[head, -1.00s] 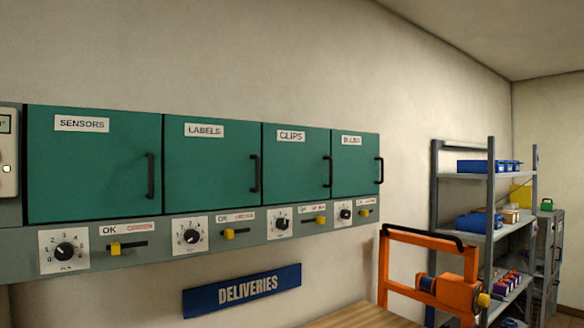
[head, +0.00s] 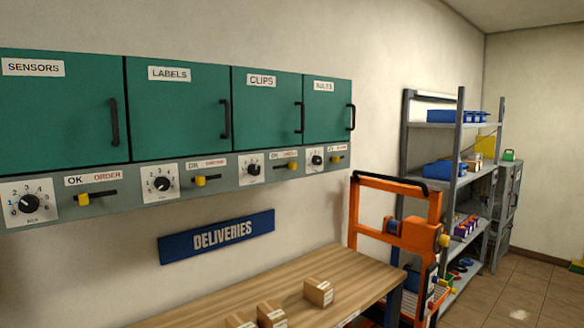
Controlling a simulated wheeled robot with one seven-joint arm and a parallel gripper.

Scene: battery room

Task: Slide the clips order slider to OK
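The clips order slider (head: 292,166) is a small yellow knob on a dark slot in the grey strip below the green CLIPS cabinet (head: 268,105). Its knob sits toward the right end of the slot, on the ORDER side. A small OK/ORDER label (head: 284,155) is above the slot, and its print is hard to read at this size. A black pointer dial (head: 252,169) is just left of the slider. My gripper is not in view.
Similar yellow sliders sit under SENSORS (head: 83,199), LABELS (head: 199,181) and the rightmost cabinet (head: 336,160). A wooden table (head: 160,312) with several small boxes stands below the DELIVERIES sign (head: 217,236). An orange frame (head: 410,232) and grey shelving (head: 461,130) stand to the right.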

